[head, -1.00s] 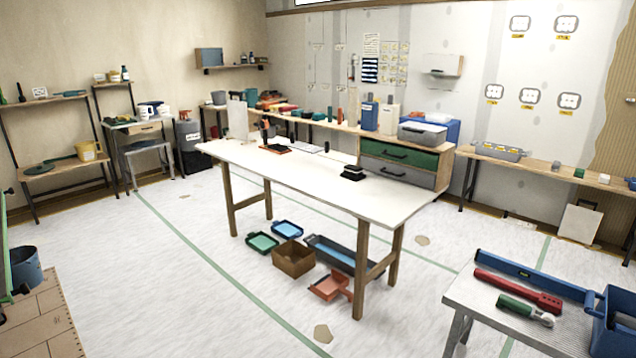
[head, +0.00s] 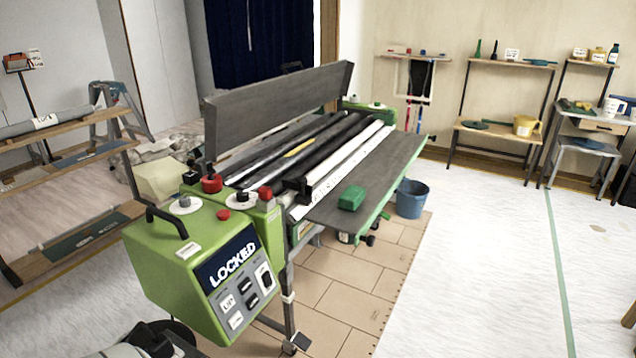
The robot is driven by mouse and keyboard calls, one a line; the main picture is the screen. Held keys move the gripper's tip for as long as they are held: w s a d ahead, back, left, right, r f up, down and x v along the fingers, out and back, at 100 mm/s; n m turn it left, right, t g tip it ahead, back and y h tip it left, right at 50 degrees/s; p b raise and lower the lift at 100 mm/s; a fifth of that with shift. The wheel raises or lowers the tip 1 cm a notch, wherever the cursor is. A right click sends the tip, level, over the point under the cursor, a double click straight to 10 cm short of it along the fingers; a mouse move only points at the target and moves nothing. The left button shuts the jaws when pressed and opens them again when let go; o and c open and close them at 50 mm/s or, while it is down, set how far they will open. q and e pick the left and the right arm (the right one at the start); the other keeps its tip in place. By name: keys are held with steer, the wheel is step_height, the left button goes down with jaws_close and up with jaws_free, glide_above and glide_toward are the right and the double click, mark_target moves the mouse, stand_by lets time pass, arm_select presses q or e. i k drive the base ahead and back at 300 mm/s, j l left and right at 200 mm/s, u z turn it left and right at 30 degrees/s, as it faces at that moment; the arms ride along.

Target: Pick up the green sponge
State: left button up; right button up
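A green block that looks like the sponge (head: 352,198) lies on the grey side shelf (head: 385,172) of the green wallpaper-pasting machine (head: 190,265), in the middle of the head view. Its top and near sides show, and nothing touches it from above. A dark and grey part of my own arm shows at the bottom left edge, well apart from the sponge. No gripper fingers can be made out in the head view.
The machine has long dark rollers (head: 300,150) and a raised grey panel (head: 280,105). A blue bucket (head: 411,198) stands on the floor beyond the shelf. A wooden rack (head: 75,155) stands at the left.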

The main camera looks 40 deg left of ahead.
mark_target(352, 196)
steer(key=i+u, duration=0.2)
steer(key=i, duration=0.35)
steer(key=i+l+u, duration=0.15)
steer(key=i, duration=0.4)
steer(key=i+l+u, duration=0.2)
steer(key=i, duration=0.35)
steer(key=j, duration=0.1)
